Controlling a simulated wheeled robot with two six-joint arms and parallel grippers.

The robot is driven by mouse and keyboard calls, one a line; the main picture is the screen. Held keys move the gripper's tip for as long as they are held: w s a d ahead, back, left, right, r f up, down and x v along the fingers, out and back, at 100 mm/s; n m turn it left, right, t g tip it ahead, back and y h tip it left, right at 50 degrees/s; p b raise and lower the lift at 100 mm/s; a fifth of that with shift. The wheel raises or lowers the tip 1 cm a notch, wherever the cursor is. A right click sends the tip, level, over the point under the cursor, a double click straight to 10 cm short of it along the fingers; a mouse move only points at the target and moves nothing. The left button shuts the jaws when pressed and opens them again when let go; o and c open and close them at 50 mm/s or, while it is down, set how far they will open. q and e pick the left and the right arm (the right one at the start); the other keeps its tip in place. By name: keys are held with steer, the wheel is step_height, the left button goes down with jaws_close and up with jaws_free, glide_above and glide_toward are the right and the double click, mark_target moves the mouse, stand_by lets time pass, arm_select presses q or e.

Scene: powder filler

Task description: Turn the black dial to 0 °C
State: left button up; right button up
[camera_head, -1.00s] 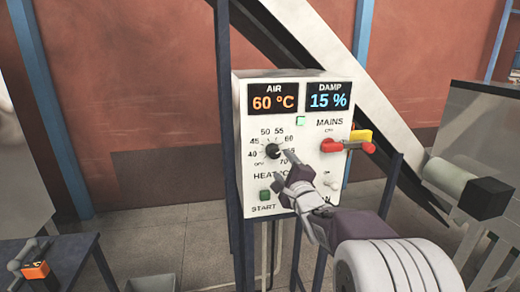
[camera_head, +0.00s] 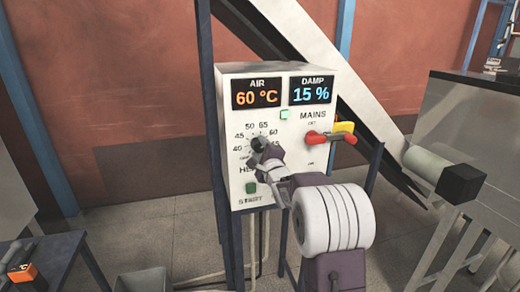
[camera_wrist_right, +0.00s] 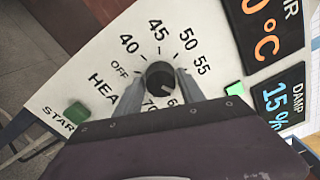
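The black dial (camera_head: 258,144) is on the front of a white control panel (camera_head: 226,110), inside a printed ring of temperature numbers. In the right wrist view the dial (camera_wrist_right: 160,76) sits between the two fingers of my right gripper (camera_wrist_right: 160,82). The fingers are apart, one on each side of the dial; I cannot tell whether they touch it. In the head view my right gripper (camera_head: 264,156) covers the lower part of the dial and some numbers. The dial's pointer cannot be read. The AIR display (camera_head: 257,93) reads 60 °C. My left gripper is not in view.
The DAMP display (camera_head: 310,90) reads 15 %. A red MAINS handle (camera_head: 328,137) with a yellow part is at the panel's right. A green START button (camera_head: 251,188) is below the dial. A bench with an orange item (camera_head: 22,272) is at lower left.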

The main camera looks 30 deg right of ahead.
steer(key=shift+d, duration=0.1)
steer(key=c, duration=0.8)
steer(key=shift+f, duration=0.1)
